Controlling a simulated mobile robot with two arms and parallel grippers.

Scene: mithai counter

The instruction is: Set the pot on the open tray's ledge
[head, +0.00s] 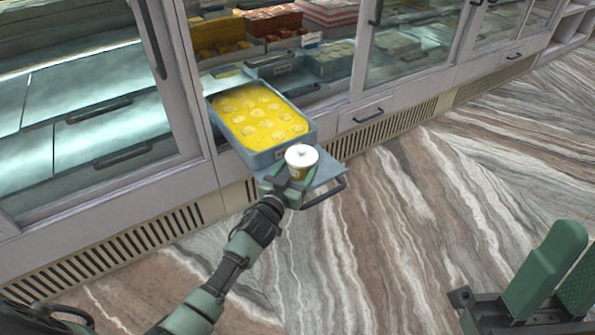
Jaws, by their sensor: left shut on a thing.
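The pot (301,157) is small, with a white knobbed lid and a tan and brown side. It stands upright in my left gripper (291,182), which is shut on it from the near left side. The open tray (238,131) sticks out of the cabinet and holds yellow sweets behind a blue-grey rim. Its flat grey ledge (327,174) is at the front, with a dark handle below. The pot overlaps the ledge's left part in view; its base is partly hidden, so I cannot tell whether it touches. My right gripper (553,278) is at the lower right, open and empty.
Glass-fronted cabinets (188,90) run along the back, with other sweets inside. A shut drawer (365,116) lies right of the open tray. Vent grilles (130,245) run along the base. The striped floor (400,230) in front is clear.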

